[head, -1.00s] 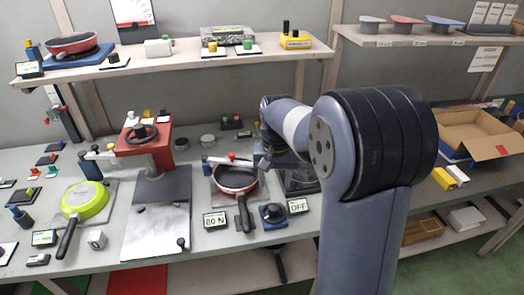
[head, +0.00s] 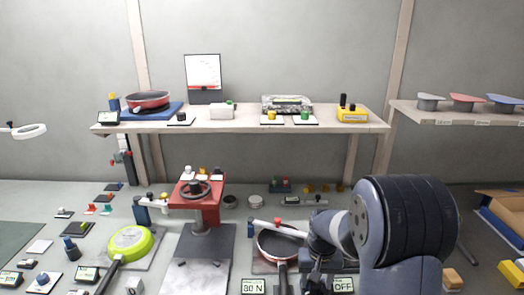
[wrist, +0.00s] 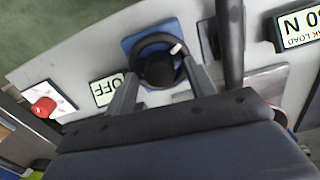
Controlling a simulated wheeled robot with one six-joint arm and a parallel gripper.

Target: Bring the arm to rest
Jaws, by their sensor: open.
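My arm shows at the lower right of the head view, bent down over the bench. My gripper (wrist: 163,72) is open in the wrist view, one finger on each side of a black round knob (wrist: 156,66) with a white mark on a blue base. I cannot tell whether the fingers touch the knob. In the head view my gripper (head: 318,275) is dark and partly hidden, right of the red-rimmed pan (head: 275,245). The OFF display (head: 343,285) stands just right of it and also shows in the wrist view (wrist: 105,90).
The load display (head: 253,287) stands left of the gripper. A dark pan handle (wrist: 230,45) runs close beside the right finger. A red press (head: 200,200) and a green pan (head: 130,242) are further left. A red button (wrist: 43,107) stands near the bench edge.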

